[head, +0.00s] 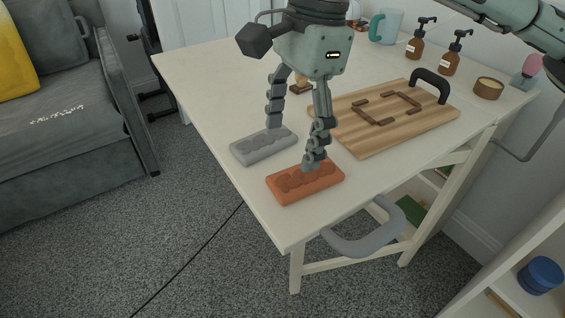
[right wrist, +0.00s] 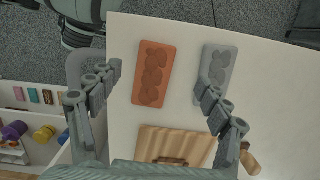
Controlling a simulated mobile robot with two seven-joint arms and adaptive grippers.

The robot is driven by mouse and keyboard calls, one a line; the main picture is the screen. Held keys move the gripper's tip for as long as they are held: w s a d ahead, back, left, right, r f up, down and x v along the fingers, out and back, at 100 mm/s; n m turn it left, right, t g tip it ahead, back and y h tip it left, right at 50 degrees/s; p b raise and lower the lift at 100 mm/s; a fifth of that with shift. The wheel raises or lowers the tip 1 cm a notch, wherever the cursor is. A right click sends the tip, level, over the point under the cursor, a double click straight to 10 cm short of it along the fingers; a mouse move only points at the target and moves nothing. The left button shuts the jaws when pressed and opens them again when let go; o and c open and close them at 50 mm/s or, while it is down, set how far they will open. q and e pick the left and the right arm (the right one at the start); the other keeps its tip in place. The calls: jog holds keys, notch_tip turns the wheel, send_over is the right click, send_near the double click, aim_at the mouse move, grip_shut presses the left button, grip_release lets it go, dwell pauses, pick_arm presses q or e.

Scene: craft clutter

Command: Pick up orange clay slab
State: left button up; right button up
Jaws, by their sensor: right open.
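The orange clay slab (head: 292,189) lies flat near the front corner of the white table, with rounded shapes pressed into its top. It also shows in the right wrist view (right wrist: 153,73). A similar grey slab (head: 262,149) lies beside it, apart from it. My right gripper (head: 293,148) points down over the two slabs with its fingers spread wide and nothing held. In the right wrist view the orange slab shows between the fingers (right wrist: 160,74), and one finger overlaps the grey slab (right wrist: 215,71). Whether the fingertips touch anything, I cannot tell. My left gripper is not in view.
A wooden board (head: 430,123) with a black handle and brown strips lies behind the slabs. A teal-handled mug (head: 390,27), brown pump bottles (head: 416,44) and a round bowl (head: 487,88) stand farther back. The table's front edge is close to the orange slab.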

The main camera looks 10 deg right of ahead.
aim_at(306, 175)
jog(key=d+h, duration=0.1)
jog(key=w+d, duration=0.1)
jog(key=d, duration=0.1)
jog(key=shift+d+h, duration=0.1)
jog(key=shift+h, duration=0.3)
jog(key=f, duration=0.7)
jog(key=shift+s+a+f, duration=0.2)
jog(key=shift+s+a, duration=0.05)
jog(key=shift+s, duration=0.1)
jog(key=c, duration=1.4)
